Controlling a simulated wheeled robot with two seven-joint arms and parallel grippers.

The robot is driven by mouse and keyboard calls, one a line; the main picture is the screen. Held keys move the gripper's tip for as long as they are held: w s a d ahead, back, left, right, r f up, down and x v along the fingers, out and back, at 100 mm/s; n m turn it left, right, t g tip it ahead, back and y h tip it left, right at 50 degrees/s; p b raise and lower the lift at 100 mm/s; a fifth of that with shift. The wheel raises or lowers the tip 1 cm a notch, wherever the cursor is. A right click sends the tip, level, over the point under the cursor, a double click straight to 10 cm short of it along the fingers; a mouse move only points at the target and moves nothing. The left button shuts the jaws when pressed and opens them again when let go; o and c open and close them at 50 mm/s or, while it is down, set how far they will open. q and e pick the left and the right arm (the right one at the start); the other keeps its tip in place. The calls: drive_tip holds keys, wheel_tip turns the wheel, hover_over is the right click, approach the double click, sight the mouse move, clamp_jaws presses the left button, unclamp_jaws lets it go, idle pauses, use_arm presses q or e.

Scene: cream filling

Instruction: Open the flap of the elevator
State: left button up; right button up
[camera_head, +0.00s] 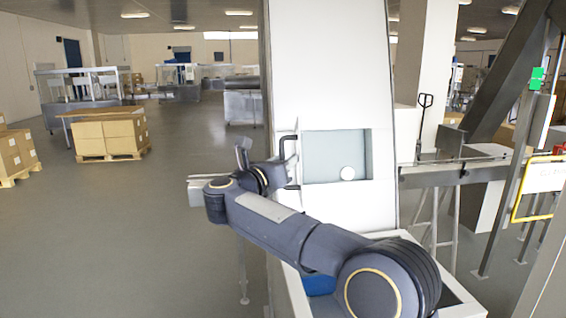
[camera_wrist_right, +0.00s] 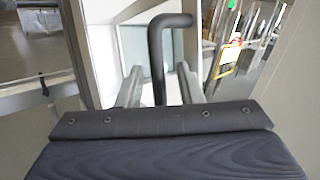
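The elevator (camera_head: 330,60) is a tall white housing in the middle of the head view. A window-like recess (camera_head: 320,145) in its front shows a pale inside and a small round white thing. A black bent handle (camera_head: 290,160) stands at the left of the recess. I cannot tell how far the flap is open. My right gripper (camera_head: 277,168) is at the handle, partly hidden by my arm. In the right wrist view, the handle (camera_wrist_right: 156,62) stands between the two grey fingers (camera_wrist_right: 160,84), with gaps on both sides. My left gripper is out of view.
A metal conveyor (camera_head: 460,174) and a yellow-framed sign (camera_head: 540,176) stand right of the elevator. A white-rimmed bin (camera_head: 293,290) with something blue is at its foot. Boxes on a pallet (camera_head: 108,135) stand at the left back. The left floor is mostly clear.

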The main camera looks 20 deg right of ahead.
drive_tip(key=b+v, duration=0.3)
drive_tip(key=v, duration=0.4)
drive_tip(key=shift+s+a, duration=0.15)
drive_tip(key=shift+a, duration=0.05)
